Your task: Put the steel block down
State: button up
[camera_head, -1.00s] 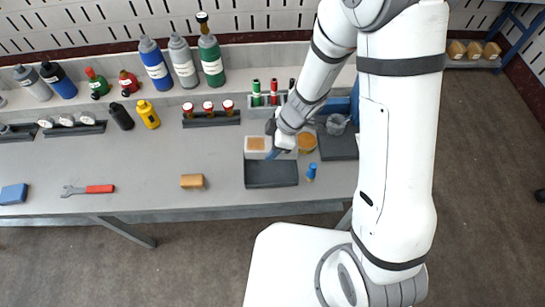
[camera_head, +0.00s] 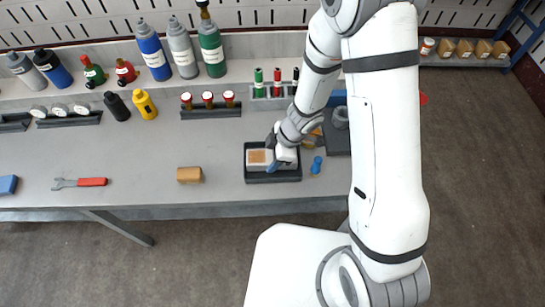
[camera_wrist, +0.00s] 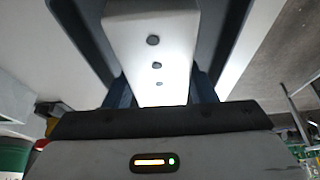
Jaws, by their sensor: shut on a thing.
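The steel block (camera_head: 259,157) is a pale block with a tan patch on its top in the head view. It lies over the black tray (camera_head: 272,178), within its rim; I cannot tell whether it touches the tray floor. In the wrist view the block (camera_wrist: 181,35) shows a pale face with several dark holes and fills the space between the dark fingers. My gripper (camera_head: 273,164) is shut on the block, at its right part, and hides some of it. The fingers also show in the wrist view (camera_wrist: 160,92).
A blue peg-like piece (camera_head: 316,165) stands just right of the tray. A tan wooden block (camera_head: 189,175) and a red-handled wrench (camera_head: 80,182) lie to the left. A rack with green and red items (camera_head: 268,90) is behind.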

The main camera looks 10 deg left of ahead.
jog(key=shift+f, duration=0.15)
jog(key=o, duration=1.2)
jog(key=p+v, duration=0.6)
jog(key=v, duration=0.6)
jog(key=shift+w+r, duration=0.1)
jog(key=shift+r, duration=0.15)
